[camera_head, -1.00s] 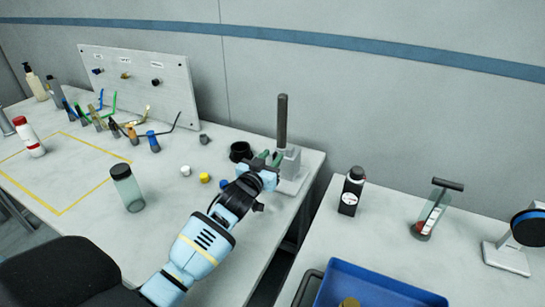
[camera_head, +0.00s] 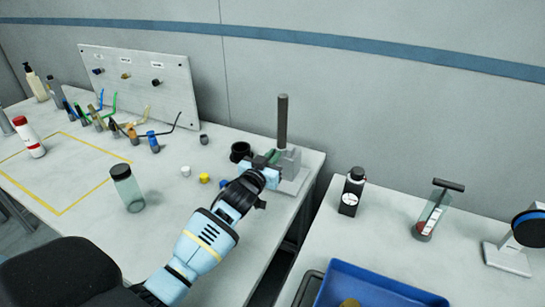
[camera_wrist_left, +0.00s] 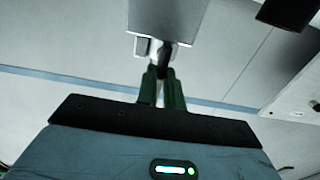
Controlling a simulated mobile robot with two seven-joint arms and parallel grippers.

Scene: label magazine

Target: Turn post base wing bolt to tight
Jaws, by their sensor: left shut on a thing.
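The dark upright post (camera_head: 283,120) stands in a light grey post base (camera_head: 291,163) near the right end of the left table. My left gripper (camera_head: 272,157) is at the left side of the base. The wing bolt is hidden behind the gripper in the head view. In the left wrist view, my green left fingertips (camera_wrist_left: 161,82) are shut on a small dark piece, apparently the wing bolt (camera_wrist_left: 166,54), just under the grey base (camera_wrist_left: 165,20). How tight the bolt is cannot be told. My right gripper is not in view.
A black cup (camera_head: 240,151) stands just left of the gripper. White and yellow caps (camera_head: 204,178) and a clear bottle (camera_head: 127,188) are further left. A gap separates the right table, with a blue tray (camera_head: 385,275) and black bottle (camera_head: 351,190).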

